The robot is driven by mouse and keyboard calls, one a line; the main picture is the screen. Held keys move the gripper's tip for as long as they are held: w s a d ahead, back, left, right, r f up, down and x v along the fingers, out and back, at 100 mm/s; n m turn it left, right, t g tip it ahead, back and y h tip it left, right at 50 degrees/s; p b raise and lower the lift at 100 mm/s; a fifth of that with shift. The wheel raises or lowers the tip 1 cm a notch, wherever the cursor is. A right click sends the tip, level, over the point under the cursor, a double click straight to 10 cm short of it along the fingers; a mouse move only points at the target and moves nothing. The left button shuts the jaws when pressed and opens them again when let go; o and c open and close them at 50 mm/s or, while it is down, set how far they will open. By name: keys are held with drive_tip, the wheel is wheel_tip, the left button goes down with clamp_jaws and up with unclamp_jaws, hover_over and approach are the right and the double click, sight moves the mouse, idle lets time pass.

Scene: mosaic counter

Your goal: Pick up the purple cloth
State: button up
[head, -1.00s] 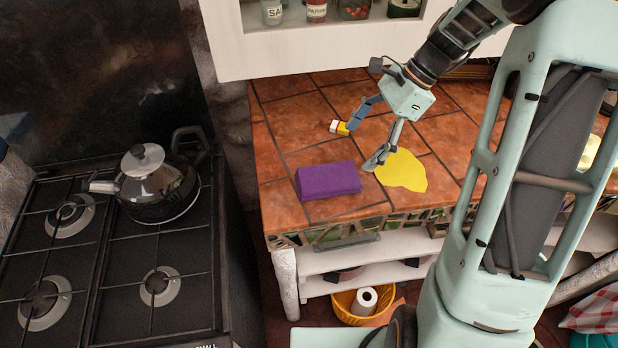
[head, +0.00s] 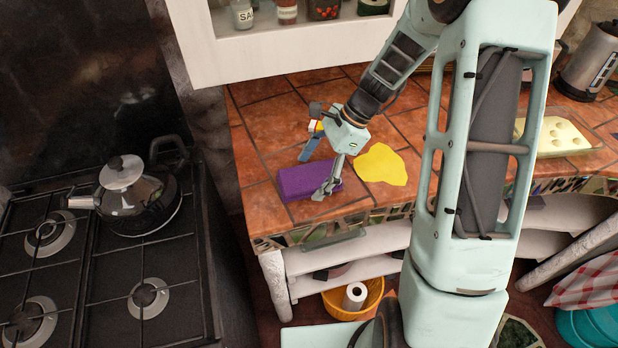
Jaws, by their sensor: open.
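The purple cloth (head: 297,183) lies as a folded block near the front left of the tiled counter. My gripper (head: 314,174) is open and low over the cloth's right part. One finger shows in front of the cloth's right end and the other shows at its back edge. I cannot tell whether the fingers touch the cloth. The near finger hides part of the cloth's right end.
A flat yellow cloth (head: 382,165) lies to the right on the counter. A small white, red and yellow item (head: 317,127) is behind my gripper. A stove with a kettle (head: 136,200) stands left. A white cabinet (head: 270,48) overhangs the back.

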drive_tip(key=c, duration=1.3)
drive_tip(key=shift+o, duration=0.2)
drive_tip(key=shift+r, duration=0.15)
drive_tip(key=shift+r, duration=0.6)
drive_tip(key=s+d+r, duration=0.3)
drive_tip(key=s+r, duration=0.2)
drive_tip(key=s, duration=0.1)
drive_tip(key=s+d+r+b, duration=0.1)
drive_tip(key=s+d+r, duration=0.1)
drive_tip(key=s+r, duration=0.4)
drive_tip(key=shift+s+d+r, duration=0.3)
drive_tip(key=shift+s+d, duration=0.1)
drive_tip(key=o, duration=0.4)
drive_tip(key=shift+c, duration=1.2)
